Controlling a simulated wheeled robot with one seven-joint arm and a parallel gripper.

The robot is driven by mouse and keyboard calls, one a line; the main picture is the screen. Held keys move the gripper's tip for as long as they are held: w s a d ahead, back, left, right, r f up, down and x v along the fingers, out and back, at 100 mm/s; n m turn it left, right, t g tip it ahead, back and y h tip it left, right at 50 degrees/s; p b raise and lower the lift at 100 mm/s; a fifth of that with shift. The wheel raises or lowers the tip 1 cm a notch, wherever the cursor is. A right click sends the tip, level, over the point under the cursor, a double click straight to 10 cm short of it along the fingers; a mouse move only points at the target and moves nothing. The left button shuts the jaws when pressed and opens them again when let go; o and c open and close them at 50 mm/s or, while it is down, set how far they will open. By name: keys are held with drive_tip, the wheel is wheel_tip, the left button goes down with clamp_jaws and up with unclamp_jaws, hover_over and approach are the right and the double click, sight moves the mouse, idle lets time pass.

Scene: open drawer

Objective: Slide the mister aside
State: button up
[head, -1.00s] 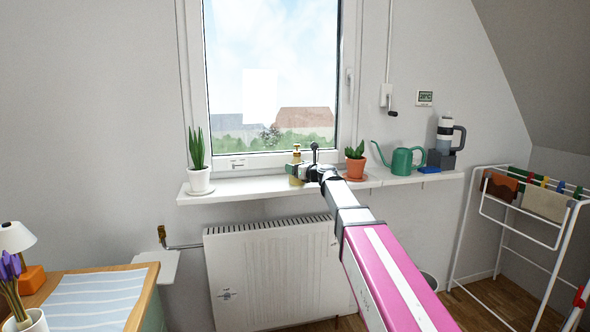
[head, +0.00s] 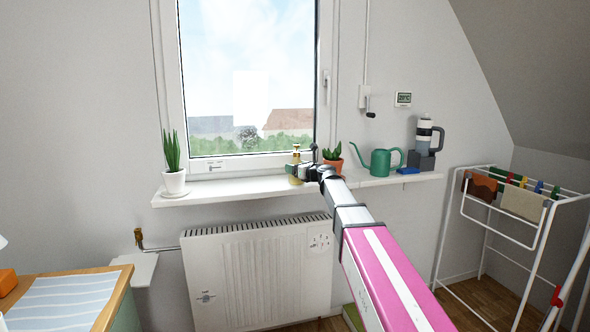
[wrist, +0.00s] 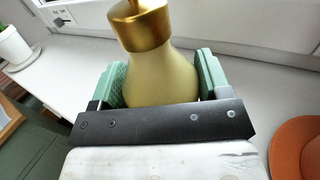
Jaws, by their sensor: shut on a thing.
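The mister (wrist: 160,72) is a gold bottle with a shiny brass collar, upright on the white windowsill (head: 225,187). In the wrist view it sits between the green finger pads of my gripper (wrist: 158,85), which are shut on its body. In the head view the mister (head: 296,156) shows in front of the window, and my gripper (head: 293,170) hides part of it. The mister's base is hidden in the wrist view.
A potted snake plant (head: 173,183) stands at the sill's left end. A small plant in a terracotta pot (head: 332,164) is close on the right, then a green watering can (head: 381,162). A radiator (head: 255,270) is below. The sill between the snake plant and the mister is clear.

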drive_tip(key=shift+w+d, duration=0.1)
drive_tip(key=shift+d, duration=0.25)
drive_tip(key=o, duration=1.4)
drive_tip(key=shift+d, duration=0.1)
drive_tip(key=v, duration=1)
drive_tip(key=shift+s+d, duration=0.1)
drive_tip(key=shift+s, duration=0.25)
